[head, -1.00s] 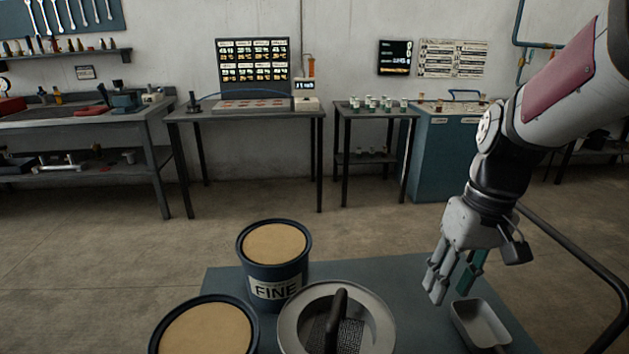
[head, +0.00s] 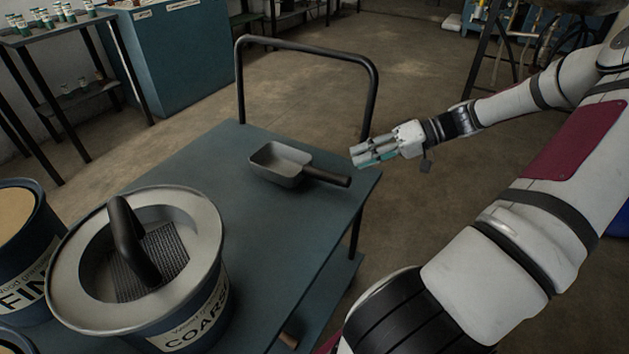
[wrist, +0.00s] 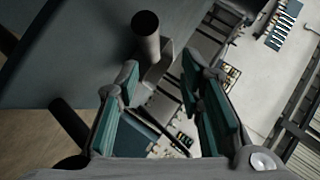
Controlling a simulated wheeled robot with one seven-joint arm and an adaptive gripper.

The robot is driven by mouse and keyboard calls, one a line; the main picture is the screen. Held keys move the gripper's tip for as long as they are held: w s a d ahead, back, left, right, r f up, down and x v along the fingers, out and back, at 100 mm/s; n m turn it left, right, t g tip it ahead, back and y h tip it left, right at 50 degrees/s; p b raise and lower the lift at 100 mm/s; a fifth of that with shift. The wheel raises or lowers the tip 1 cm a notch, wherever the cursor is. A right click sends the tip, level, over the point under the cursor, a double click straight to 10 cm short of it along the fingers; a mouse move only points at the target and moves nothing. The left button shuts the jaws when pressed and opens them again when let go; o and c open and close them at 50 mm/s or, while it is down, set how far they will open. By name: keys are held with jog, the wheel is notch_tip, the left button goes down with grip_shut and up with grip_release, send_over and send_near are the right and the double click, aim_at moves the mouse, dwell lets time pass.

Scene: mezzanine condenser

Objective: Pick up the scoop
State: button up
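The scoop (head: 278,166) lies on the blue-grey cart top (head: 190,165) near its right edge. It has a grey metal pan and a dark handle (head: 325,176) that points right, towards the cart's edge. My gripper (head: 354,157) is just right of the handle's end, apparently apart from it. In the wrist view my gripper (wrist: 160,75) has its two teal-padded fingers spread with nothing held between them. The handle's round end (wrist: 146,24) shows ahead of the fingertips, slightly left of centre.
A lidded bucket labelled COARSE (head: 190,315) stands on the cart, left of the scoop. A FINE bucket (head: 25,270) is at the far left. The cart's black push rail (head: 310,45) rises behind the scoop. The cart top between bucket and scoop is clear.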

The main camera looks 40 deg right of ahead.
aim_at(320, 174)
jog(key=shift+s+d+f+t, duration=0.3)
jog(key=shift+d+f+t, duration=0.15)
jog(key=shift+d, duration=0.2)
jog(key=b+x, duration=0.2)
jog(key=x, duration=0.6)
jog(key=shift+b, duration=0.4)
jog(key=shift+w+d+b+x, duration=0.1)
jog(key=shift+b+x, duration=0.55)
jog(key=shift+x, duration=0.65)
jog(key=shift+w+d+b+x, duration=0.15)
jog(key=shift+b+x, duration=0.5)
jog(key=shift+x, duration=0.65)
grip_shut()
